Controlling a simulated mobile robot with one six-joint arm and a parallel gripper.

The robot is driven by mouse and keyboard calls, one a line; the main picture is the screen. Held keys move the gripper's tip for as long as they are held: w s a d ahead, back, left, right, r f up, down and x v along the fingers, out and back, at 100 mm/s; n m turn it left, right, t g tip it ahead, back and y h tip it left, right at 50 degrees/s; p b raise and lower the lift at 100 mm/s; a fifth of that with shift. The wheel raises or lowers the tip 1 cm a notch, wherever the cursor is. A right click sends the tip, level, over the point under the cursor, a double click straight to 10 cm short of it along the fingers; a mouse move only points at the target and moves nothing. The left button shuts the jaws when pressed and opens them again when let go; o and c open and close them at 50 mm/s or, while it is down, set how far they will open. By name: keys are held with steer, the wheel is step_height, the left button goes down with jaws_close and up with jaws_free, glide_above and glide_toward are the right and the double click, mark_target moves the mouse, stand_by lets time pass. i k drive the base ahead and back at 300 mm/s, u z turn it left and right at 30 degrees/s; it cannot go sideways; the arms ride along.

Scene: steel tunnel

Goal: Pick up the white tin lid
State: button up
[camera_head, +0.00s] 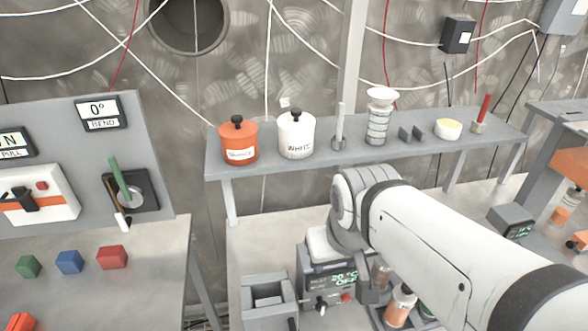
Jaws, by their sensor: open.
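The white tin (297,140) stands upright on the grey shelf, with a label that reads WHITE. Its white lid (296,118) sits on top and has a black knob in the middle. An orange tin (238,146) with a black-knobbed lid stands just left of it. My arm reaches in from the lower right, and its bent joint is below and to the right of the white tin. I cannot make out my gripper's fingers; nothing of mine touches the lid.
A heater with a display (345,279) stands below. Coloured blocks (69,262) lie on the left bench. Cables hang behind.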

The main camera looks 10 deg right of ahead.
mark_target(296, 120)
steer(key=u, duration=0.1)
steer(key=k, duration=0.5)
steer(key=z, duration=1.5)
steer(key=k, duration=0.75)
steer(key=u, duration=1.3)
steer(key=i, duration=1)
steer(key=u, duration=0.1)
